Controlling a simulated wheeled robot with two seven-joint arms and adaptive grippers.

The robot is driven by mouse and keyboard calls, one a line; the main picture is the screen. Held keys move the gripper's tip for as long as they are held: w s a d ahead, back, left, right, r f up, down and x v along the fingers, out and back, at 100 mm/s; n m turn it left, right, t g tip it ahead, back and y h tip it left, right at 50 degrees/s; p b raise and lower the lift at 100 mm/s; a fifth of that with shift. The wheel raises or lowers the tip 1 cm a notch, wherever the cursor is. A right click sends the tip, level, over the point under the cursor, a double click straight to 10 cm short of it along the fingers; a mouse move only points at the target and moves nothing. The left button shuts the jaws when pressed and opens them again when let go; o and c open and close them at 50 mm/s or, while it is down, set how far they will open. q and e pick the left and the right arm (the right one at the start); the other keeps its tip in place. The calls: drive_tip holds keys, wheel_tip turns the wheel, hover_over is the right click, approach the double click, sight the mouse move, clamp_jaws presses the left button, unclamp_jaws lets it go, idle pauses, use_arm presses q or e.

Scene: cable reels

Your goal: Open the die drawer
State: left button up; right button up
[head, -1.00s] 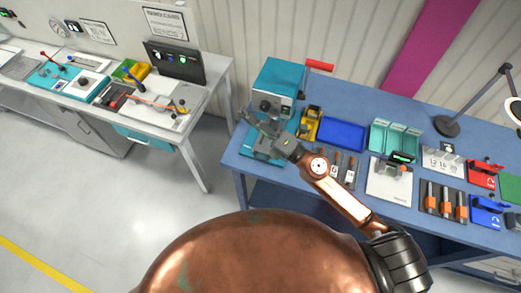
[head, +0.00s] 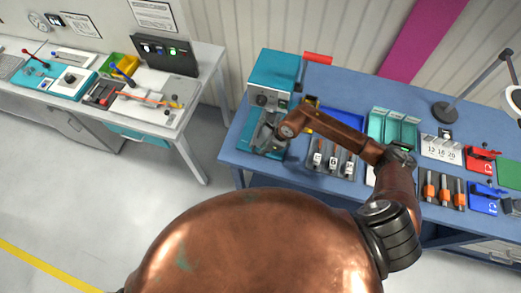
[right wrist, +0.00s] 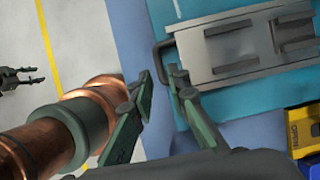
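The die drawer shows in the right wrist view as a grey tray (right wrist: 240,50) with raised bars, on the teal base of a press (head: 274,72). Its dark U-shaped handle (right wrist: 158,60) sticks out at the left end. My right gripper (right wrist: 159,72) is open, with one green fingertip on each side of the handle's bar; contact cannot be told. In the head view my right gripper (head: 266,136) is over the press base and hides part of it. My left gripper (right wrist: 34,75) is small at the left edge of the right wrist view, open and empty.
A yellow-black bin (right wrist: 302,130) stands beside the press base, and a blue tray (head: 340,122) lies to its right. My right forearm passes above tools on the blue bench (head: 228,152). A white bench (head: 205,75) stands at left, with open floor between.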

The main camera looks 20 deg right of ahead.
drive_tip(key=shift+x, duration=1.8)
drive_tip(key=shift+a, duration=0.1)
drive_tip(key=shift+c, duration=0.7)
clamp_jaws()
